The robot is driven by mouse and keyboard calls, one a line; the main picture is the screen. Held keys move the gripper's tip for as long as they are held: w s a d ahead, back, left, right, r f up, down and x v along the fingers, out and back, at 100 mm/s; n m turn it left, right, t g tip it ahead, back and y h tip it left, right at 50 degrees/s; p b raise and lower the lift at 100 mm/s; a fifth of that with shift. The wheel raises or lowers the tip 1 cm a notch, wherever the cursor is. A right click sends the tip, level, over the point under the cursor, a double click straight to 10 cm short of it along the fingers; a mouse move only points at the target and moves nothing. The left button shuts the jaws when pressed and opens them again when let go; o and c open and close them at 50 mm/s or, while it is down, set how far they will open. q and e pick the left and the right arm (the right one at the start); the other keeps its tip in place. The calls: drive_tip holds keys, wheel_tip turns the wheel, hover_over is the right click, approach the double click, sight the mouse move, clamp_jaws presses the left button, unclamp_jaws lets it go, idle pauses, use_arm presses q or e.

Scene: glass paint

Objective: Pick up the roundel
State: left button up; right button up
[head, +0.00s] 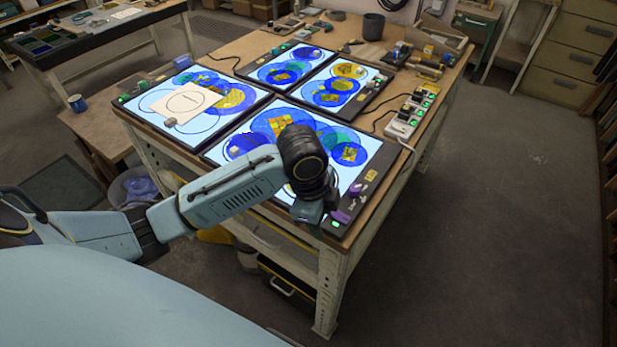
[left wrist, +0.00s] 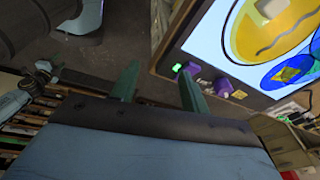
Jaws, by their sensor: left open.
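Several round glass-like discs in blue, teal and yellow lie on lit panels; I cannot tell which is the roundel. A blue disc with a yellow centre (head: 272,122) lies on the front panel (head: 222,152). A smaller blue one (head: 350,153) lies to its right. In the left wrist view a yellow round shape with a dark line (left wrist: 240,42) shows on the panel. My left gripper (head: 308,210) is over the front panel's near right corner, hiding part of it. In the left wrist view its fingers (left wrist: 158,88) are apart and empty, beside the panel's edge. My right gripper is not in view.
Other lit panels stand on the wooden table (head: 228,53). A white sheet with a circle (head: 182,100) lies on the left panel. Purple knobs (head: 341,216) and a green button sit on the front panel's border. A power strip (head: 403,125) lies at right. The floor right of the table is clear.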

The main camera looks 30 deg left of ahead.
use_arm(q)
drive_tip(key=w+a+r+m+g+y, duration=0.15)
drive_tip(key=w+a+r+m, duration=0.25)
drive_tip(key=w+a+r, duration=0.7)
drive_tip(key=f, duration=0.2)
drive_tip(key=s+f, duration=0.1)
drive_tip(key=f, duration=0.2)
drive_tip(key=s+f, duration=0.1)
drive_tip(key=f, duration=0.2)
drive_tip(key=shift+s+a, duration=0.25)
drive_tip(key=shift+a, duration=0.05)
drive_tip(key=shift+d+f+b, duration=0.15)
drive_tip(key=shift+f+b, duration=0.05)
drive_tip(key=shift+f, duration=1.3)
drive_tip(key=shift+d+f+b, duration=0.15)
drive_tip(key=shift+f, duration=1.3)
drive_tip(key=shift+c, duration=0.4)
clamp_jaws()
